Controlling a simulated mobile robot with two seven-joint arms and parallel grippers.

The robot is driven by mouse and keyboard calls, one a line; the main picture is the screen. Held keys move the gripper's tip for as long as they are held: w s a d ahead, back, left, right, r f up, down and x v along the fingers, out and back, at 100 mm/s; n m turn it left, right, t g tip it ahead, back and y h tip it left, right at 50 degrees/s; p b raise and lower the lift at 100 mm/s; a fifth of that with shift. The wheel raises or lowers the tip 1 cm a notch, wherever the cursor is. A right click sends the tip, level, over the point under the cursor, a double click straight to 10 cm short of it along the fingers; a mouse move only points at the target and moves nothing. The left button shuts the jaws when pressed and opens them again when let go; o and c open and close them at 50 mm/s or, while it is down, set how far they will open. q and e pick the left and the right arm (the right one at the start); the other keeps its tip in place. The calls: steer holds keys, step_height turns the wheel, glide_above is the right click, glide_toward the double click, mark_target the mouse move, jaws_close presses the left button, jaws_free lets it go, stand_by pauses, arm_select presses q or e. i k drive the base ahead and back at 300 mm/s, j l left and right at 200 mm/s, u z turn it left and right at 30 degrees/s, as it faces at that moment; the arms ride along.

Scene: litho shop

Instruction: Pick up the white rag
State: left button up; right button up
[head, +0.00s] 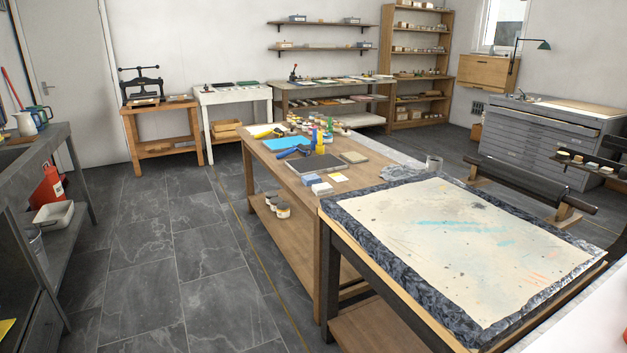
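I cannot make out a white rag for certain. A small white block-like item (322,188) lies on the near end of the wooden work table (290,168), beside a small blue item (311,180); it is too small to tell whether it is cloth. Neither of my grippers is in view.
A table with a paint-stained cream sheet (455,245) stands in the near right. A grey counter (38,150) runs along the left, with a white basin (54,214) on its shelf. The tiled floor (170,260) between is clear. A black roller (530,183) stands at right.

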mark_target(324, 188)
steer(key=i+j, duration=0.25)
steer(key=i, duration=0.2)
steer(key=i+j, duration=0.2)
steer(key=i, duration=0.3)
steer(key=i+j+z, duration=0.1)
steer(key=i+j, duration=0.15)
steer(key=i, duration=0.2)
steer(key=i+j, duration=0.25)
steer(key=i, duration=0.25)
